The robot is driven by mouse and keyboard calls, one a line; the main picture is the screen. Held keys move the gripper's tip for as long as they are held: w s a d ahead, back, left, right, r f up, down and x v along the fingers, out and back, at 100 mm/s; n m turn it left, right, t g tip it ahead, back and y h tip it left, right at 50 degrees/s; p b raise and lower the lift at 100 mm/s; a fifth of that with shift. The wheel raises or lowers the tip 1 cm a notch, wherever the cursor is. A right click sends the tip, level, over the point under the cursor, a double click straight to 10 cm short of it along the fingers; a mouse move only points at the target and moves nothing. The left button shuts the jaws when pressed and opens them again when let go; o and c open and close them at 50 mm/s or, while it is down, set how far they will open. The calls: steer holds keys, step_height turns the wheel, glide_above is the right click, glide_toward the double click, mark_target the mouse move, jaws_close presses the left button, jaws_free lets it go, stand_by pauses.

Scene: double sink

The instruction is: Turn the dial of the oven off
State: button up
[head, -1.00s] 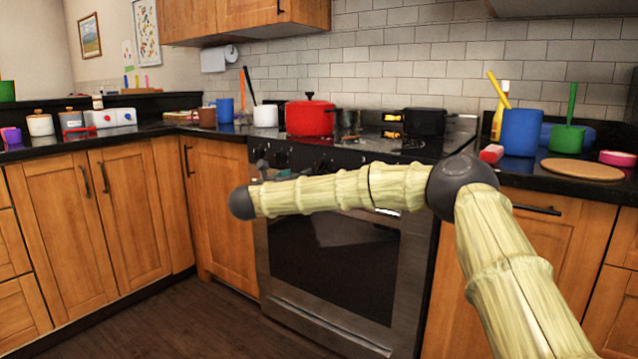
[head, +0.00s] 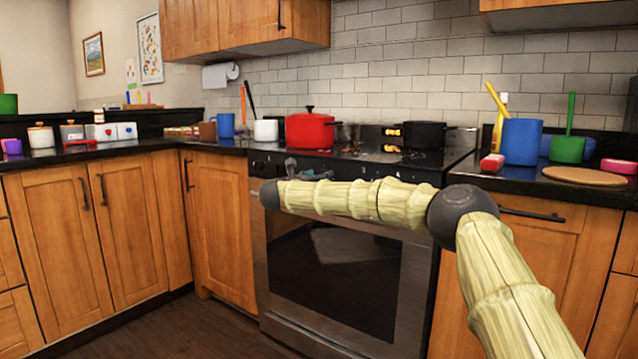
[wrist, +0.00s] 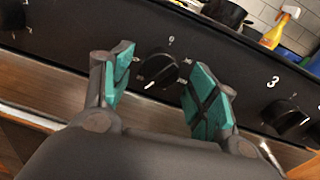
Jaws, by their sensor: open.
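The oven (head: 340,280) stands in the middle of the head view, with a dark control panel along its front top edge. In the wrist view a black dial (wrist: 158,70) with a white pointer mark sits on that panel, between the teal fingers of my gripper (wrist: 162,82). The fingers are open on either side of this dial, with a visible gap to each. In the head view my gripper (head: 305,172) is small and partly hidden behind my arm, at the panel's left part. A second dial (wrist: 285,112), labelled 3, is to the right. My arm hides much of the panel.
A red pot (head: 309,130) and a black pot (head: 425,135) stand on the cooktop. The right counter holds a blue container (head: 522,142), a green cup (head: 566,149) and a round board (head: 585,175). A white canister (head: 265,130) stands left of the stove.

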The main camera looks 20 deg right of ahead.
steer(key=shift+w+d, duration=0.15)
steer(key=c, duration=1)
steer(key=shift+r, duration=0.1)
steer(key=shift+r+n+p, duration=0.1)
steer(key=shift+n+p, duration=0.2)
steer(key=shift+p, duration=0.2)
